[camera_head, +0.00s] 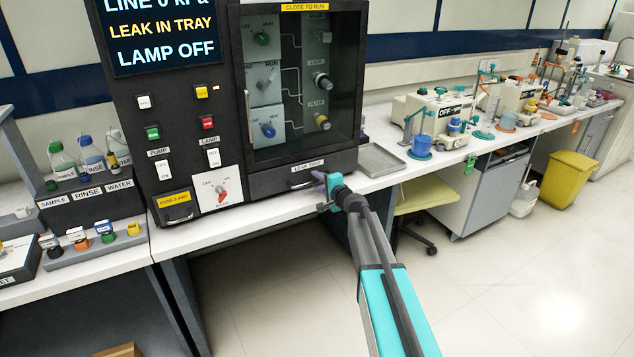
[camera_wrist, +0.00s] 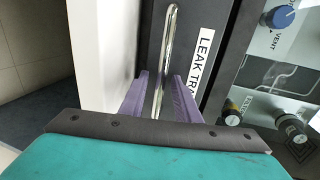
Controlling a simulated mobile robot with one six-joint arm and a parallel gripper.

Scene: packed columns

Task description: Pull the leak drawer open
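The leak drawer is the dark front labelled LEAK TRAY (camera_head: 270,184) along the bottom of the black cabinet. Its front looks flush with the cabinet. Its metal bar handle (camera_head: 300,184) is partly hidden by my gripper (camera_head: 320,179) in the head view. In the wrist view the handle (camera_wrist: 169,45) runs up the picture, with the label (camera_wrist: 203,60) to its right. My gripper (camera_wrist: 161,95) has its two purple fingers apart, one on each side of the handle. Gaps show between the handle and both fingers, so it is open around the handle.
Above the drawer is a glass cabinet door (camera_head: 300,90) with a vertical handle, knobs behind it. A control panel (camera_head: 175,130) with switches stands left; its screen (camera_head: 160,35) reads LEAK IN TRAY and LAMP OFF. A metal tray (camera_head: 382,161) lies right. Open floor is in front.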

